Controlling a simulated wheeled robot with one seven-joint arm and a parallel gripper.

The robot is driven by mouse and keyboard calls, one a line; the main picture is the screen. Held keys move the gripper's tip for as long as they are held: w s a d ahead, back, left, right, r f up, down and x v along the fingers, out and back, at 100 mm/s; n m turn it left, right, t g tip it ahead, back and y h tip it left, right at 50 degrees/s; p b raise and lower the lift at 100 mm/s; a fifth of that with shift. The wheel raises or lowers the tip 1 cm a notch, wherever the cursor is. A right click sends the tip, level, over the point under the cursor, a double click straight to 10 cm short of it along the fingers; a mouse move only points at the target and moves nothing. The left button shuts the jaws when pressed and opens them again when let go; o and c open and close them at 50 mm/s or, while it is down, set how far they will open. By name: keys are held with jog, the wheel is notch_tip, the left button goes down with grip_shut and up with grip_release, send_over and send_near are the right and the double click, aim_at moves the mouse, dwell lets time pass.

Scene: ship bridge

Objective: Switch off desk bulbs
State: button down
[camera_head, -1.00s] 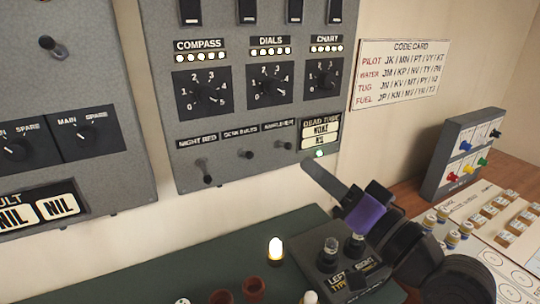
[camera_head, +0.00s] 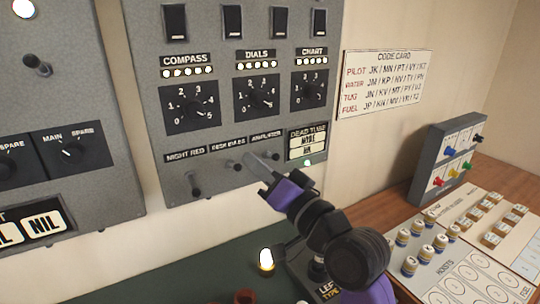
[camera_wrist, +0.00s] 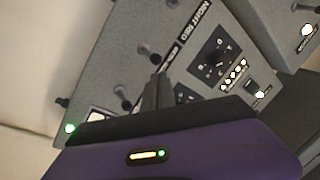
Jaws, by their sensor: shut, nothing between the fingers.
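The desk bulbs switch (camera_head: 236,166) is a dark lever on the grey wall panel, under its label (camera_head: 228,146), between the night red lever (camera_head: 195,189) and the amplifier lever (camera_head: 278,155). My gripper (camera_head: 252,160) is shut and empty, its tip just right of the desk bulbs lever. In the wrist view the shut fingers (camera_wrist: 158,82) point at a lever (camera_wrist: 155,59) that looks like the desk bulbs one; I cannot tell whether they touch. A bulb (camera_head: 266,259) on the dark green desk glows.
Above the levers are the compass, dials and chart knobs (camera_head: 262,99) with lit lamp rows. A green light (camera_head: 307,162) sits under the dead tube plate (camera_head: 307,144). A grey box of coloured switches (camera_head: 448,160) and boards with small pieces stand at the right.

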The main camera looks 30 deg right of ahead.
jog(key=shift+w+a+f, duration=0.1)
jog(key=shift+a+f, duration=0.15)
jog(key=shift+f+b, duration=0.15)
jog(key=shift+b, duration=0.3)
jog(key=shift+f+t+b, duration=0.1)
jog(key=shift+t+b, duration=0.2)
jog(key=shift+b, duration=0.35)
